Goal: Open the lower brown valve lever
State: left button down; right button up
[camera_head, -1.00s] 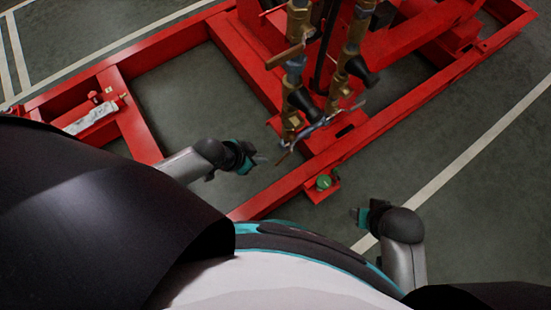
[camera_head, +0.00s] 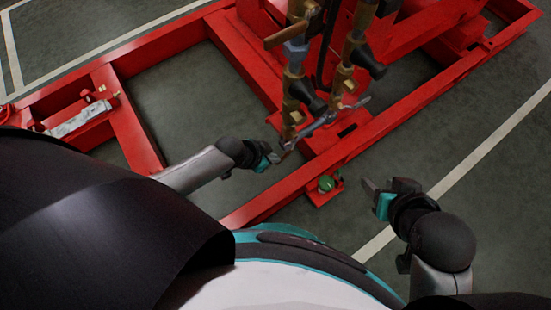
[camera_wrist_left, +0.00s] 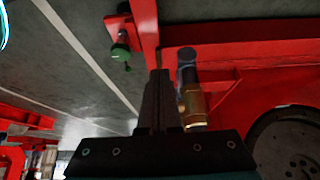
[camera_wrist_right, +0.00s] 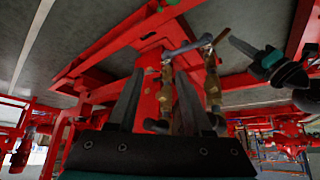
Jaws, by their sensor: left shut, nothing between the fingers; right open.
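The lower brown lever (camera_head: 288,146) sits at the low end of the left brass pipe (camera_head: 294,92), beside a blue-grey piece (camera_head: 325,120). In the right wrist view the brown lever (camera_wrist_right: 220,36) sticks out at the top of the brass fittings (camera_wrist_right: 212,85). My left gripper (camera_head: 278,157) is shut and empty, its tips right at the lever; I cannot tell if they touch. The left wrist view shows its closed fingers (camera_wrist_left: 158,75) beside a brass fitting (camera_wrist_left: 195,100). My right gripper (camera_head: 371,189) is open and empty, right of and below the pipes.
A red frame (camera_head: 240,60) surrounds the pipes. A green-topped part (camera_head: 326,183) on a red tab lies between my grippers. Another brown lever (camera_head: 285,35) is higher on the left pipe. Grey floor (camera_head: 440,140) is free at right.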

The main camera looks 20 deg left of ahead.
pick_arm(q)
jog(key=shift+b+x, duration=0.5)
jog(key=shift+x, duration=0.25)
pick_arm(e)
jog(key=shift+w+a+f+t+y, duration=0.1)
jog(key=shift+w+a+t+y, duration=0.25)
jog(key=shift+w+a+t, duration=0.3)
jog(key=shift+w+a+t+y, duration=0.35)
jog(key=shift+w+a+t, duration=0.15)
jog(key=shift+a, duration=0.25)
pick_arm(q)
jog(key=shift+w, duration=0.1)
